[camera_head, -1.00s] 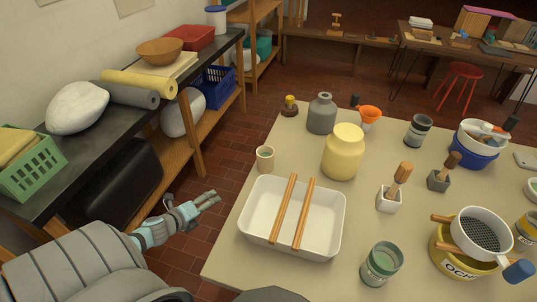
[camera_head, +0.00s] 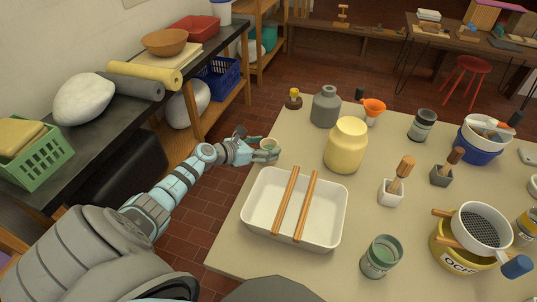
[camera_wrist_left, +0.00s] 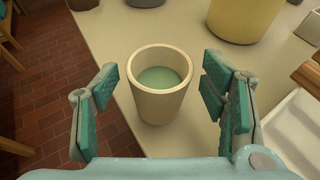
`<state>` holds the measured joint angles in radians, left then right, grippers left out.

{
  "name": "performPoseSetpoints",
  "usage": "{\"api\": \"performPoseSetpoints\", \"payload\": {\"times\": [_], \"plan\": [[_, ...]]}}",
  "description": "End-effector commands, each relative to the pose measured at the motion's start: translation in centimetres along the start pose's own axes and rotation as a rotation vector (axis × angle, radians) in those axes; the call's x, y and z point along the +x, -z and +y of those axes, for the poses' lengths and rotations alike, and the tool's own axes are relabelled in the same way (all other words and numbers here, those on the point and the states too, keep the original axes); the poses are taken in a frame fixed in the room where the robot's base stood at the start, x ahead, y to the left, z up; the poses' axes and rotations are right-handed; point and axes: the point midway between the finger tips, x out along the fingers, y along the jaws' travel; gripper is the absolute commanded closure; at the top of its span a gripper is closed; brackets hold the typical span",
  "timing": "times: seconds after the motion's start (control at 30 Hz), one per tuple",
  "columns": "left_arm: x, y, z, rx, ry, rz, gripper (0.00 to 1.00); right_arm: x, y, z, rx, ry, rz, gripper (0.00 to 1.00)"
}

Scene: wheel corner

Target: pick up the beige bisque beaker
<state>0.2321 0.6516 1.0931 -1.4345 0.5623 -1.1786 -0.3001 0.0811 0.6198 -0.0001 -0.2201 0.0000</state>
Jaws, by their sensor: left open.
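The beige bisque beaker (camera_wrist_left: 160,88) stands upright near the table's left edge, with a pale green inside. In the head view only part of the beaker (camera_head: 269,144) shows, as my left gripper partly covers it. My left gripper (camera_head: 264,150) is open at the table edge. In the left wrist view the teal finger pads of this gripper (camera_wrist_left: 163,110) stand on either side of the beaker, with a gap on both sides. My right gripper is not in view.
A white tray (camera_head: 262,222) with two wooden sticks lies close to the beaker. A yellow jar (camera_head: 345,146) and a grey bottle (camera_head: 326,106) stand behind it. A dark shelf bench (camera_head: 130,112) is on the left, with open brick floor (camera_head: 205,215) between.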

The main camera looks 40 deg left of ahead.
Motion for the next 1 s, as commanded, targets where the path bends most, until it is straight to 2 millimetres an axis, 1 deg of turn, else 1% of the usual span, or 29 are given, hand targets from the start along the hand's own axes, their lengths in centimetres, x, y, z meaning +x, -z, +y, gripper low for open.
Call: {"api": "performPoseSetpoints", "payload": {"times": [0.03, 0.13, 0.33, 0.37, 0.7, 0.73, 0.93, 1.0], "plan": [[1.1, 0.1, -0.1, -0.004, -0.001, -0.003, 0.34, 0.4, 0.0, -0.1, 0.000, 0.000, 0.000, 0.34], [2.4, 0.1, 0.0, -0.002, -0.001, -0.002, 0.34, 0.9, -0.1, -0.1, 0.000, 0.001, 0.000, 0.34], [2.5, 0.1, 0.0, 0.001, -0.001, 0.001, 0.34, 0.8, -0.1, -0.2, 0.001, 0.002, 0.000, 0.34], [2.5, 0.1, 0.0, 0.001, -0.001, 0.001, 0.37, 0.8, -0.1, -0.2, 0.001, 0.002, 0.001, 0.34], [2.5, 0.1, 0.0, 0.000, -0.001, 0.000, 0.91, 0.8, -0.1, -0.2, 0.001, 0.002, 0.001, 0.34], [2.5, 0.0, 0.0, 0.000, -0.001, -0.001, 0.94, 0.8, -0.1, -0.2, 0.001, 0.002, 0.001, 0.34], [2.5, 0.0, 0.0, 0.000, -0.001, 0.000, 0.94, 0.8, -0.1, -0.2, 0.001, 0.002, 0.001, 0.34], [2.4, -0.3, 0.0, 0.000, 0.000, -0.001, 0.94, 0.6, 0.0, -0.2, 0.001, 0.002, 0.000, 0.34]]}}
